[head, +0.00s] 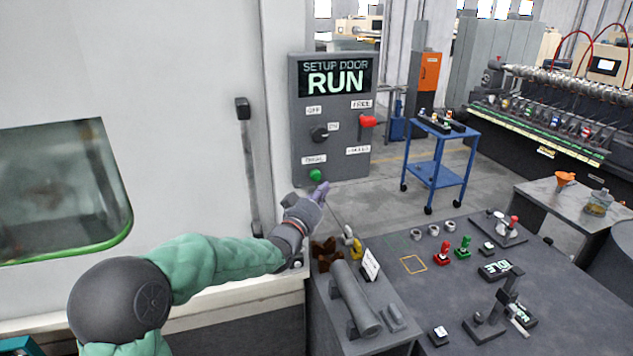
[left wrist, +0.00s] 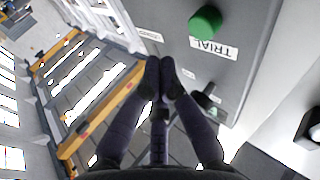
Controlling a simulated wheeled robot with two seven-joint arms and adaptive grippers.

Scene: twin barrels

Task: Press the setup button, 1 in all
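A grey control panel (head: 302,90) on the machine has a screen (head: 335,79) reading "SETUP DOOR RUN". Low on the panel is a green round button (head: 315,175); in the left wrist view the green button (left wrist: 205,22) has a "TRIAL" label. No button labelled setup can be read. My left gripper (head: 322,188) is just below and right of the green button in the head view. In the left wrist view its fingertips (left wrist: 160,66) meet, with nothing between them. They appear apart from the button. My right gripper is not in view.
A grey table (head: 455,325) with a cylinder (head: 355,300) and several small parts stands below and right. A blue cart (head: 437,172) stands behind on open floor.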

